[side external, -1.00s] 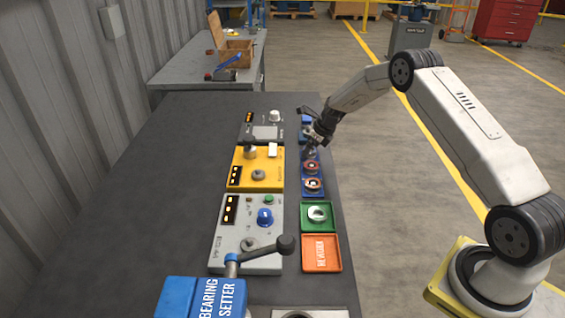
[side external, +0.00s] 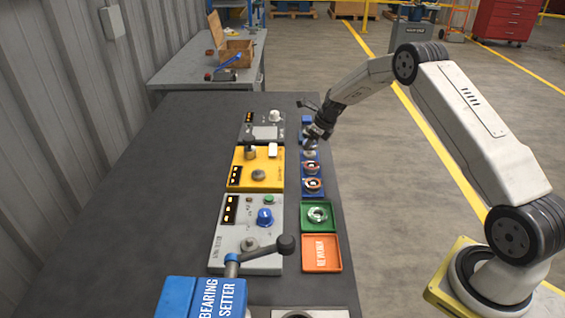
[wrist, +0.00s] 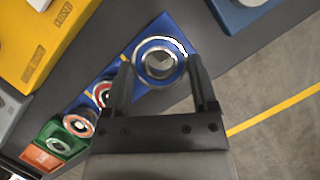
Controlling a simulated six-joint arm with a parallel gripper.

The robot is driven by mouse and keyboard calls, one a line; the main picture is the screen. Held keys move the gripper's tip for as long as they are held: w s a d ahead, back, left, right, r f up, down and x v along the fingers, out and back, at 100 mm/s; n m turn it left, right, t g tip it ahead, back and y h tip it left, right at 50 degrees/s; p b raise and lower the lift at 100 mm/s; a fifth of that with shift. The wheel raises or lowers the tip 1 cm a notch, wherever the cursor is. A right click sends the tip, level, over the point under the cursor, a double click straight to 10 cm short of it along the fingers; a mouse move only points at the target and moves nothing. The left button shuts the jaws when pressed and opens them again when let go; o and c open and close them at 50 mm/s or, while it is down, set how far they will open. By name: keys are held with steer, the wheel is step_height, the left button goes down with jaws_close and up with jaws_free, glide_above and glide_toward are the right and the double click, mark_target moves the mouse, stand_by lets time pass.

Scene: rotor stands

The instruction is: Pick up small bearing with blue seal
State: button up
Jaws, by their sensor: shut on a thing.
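My gripper (side external: 311,146) is over the far part of the row of blue trays on the right side of the bench. In the wrist view its two fingers (wrist: 160,66) are shut on a bearing (wrist: 159,48) with a silver outer ring and a dark blue band around its open bore. The bearing appears large and close to the wrist camera, above a blue tray (wrist: 185,22). In the side view it is small and partly hidden by the gripper, so its seal colour cannot be read there.
Two bearings with reddish rings (side external: 312,168) (side external: 313,185) sit in the blue trays nearer the camera. A green tray (side external: 306,226) holds a silver bearing, and an orange tray (side external: 333,263) is empty. Grey and yellow instruments (side external: 270,180) stand left of the trays.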

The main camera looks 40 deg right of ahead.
steer(key=s+a+r, duration=0.4)
steer(key=s+r, duration=0.6)
steer(key=s, duration=0.3)
steer(key=shift+s+r, duration=0.15)
steer(key=shift+r, duration=0.15)
steer(key=shift+a, duration=0.25)
stand_by(0.3)
steer(key=s+a+n+y, duration=0.1)
steer(key=a+n, duration=0.2)
steer(key=a, duration=1.4)
steer(key=s+a+n+g+y, duration=0.1)
steer(key=s+a+n, duration=0.1)
steer(key=a, duration=1.5)
steer(key=shift+s+a+f+n, duration=0.2)
steer(key=shift+a+n, duration=0.15)
steer(key=shift+n, duration=0.15)
steer(key=shift+f, duration=0.15)
steer(key=shift+f, duration=2.3)
